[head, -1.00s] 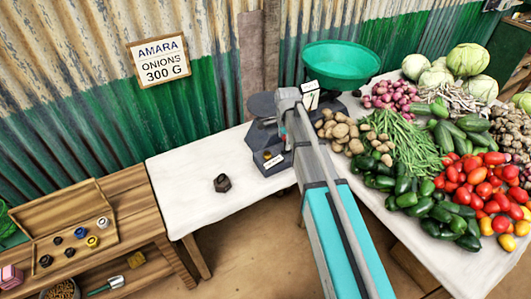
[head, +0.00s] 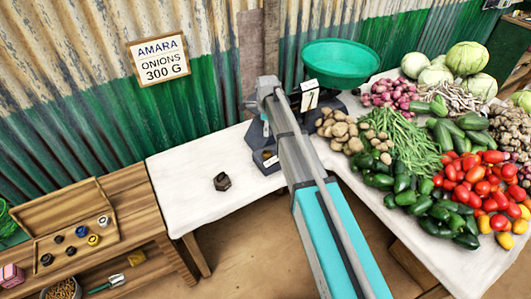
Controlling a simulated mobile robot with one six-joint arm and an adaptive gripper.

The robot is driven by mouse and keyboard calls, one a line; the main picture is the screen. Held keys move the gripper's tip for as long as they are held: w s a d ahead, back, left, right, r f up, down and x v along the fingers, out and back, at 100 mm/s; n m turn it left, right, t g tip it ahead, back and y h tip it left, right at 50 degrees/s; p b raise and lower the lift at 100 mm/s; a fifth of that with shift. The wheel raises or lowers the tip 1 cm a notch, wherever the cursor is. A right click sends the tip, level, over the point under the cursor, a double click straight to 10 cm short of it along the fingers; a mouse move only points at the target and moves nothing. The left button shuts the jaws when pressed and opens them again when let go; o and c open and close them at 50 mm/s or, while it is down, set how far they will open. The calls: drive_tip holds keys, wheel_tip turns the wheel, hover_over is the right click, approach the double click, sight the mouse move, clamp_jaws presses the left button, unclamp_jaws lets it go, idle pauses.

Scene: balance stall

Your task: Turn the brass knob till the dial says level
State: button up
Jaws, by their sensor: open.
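The balance scale stands at the back of the white table, with a dark base (head: 259,141) and a green pan (head: 341,63) at its upper right. Its white dial card (head: 309,95) shows beside my arm with a dark mark on it, too small to read. A small brass-coloured spot (head: 267,154), likely the knob, shows low on the base's front, close to my arm's left edge. My arm crosses in front of the scale and covers much of it. My gripper's fingers are hidden behind my wrist, so their relation to the knob cannot be seen.
A dark weight (head: 222,182) sits on the white table (head: 190,200), whose left part is otherwise clear. A wooden box (head: 75,240) with several small weights is at the left. Potatoes (head: 340,130) and other vegetables crowd the right. A sign (head: 159,59) reads onions 300 g.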

sight(266, 153)
drive_tip(key=shift+f+b, duration=6.8)
drive_tip(key=shift+f, duration=0.1)
drive_tip(key=c, duration=1.2)
drive_tip(key=shift+o, duration=0.2)
drive_tip(key=shift+a, duration=0.1)
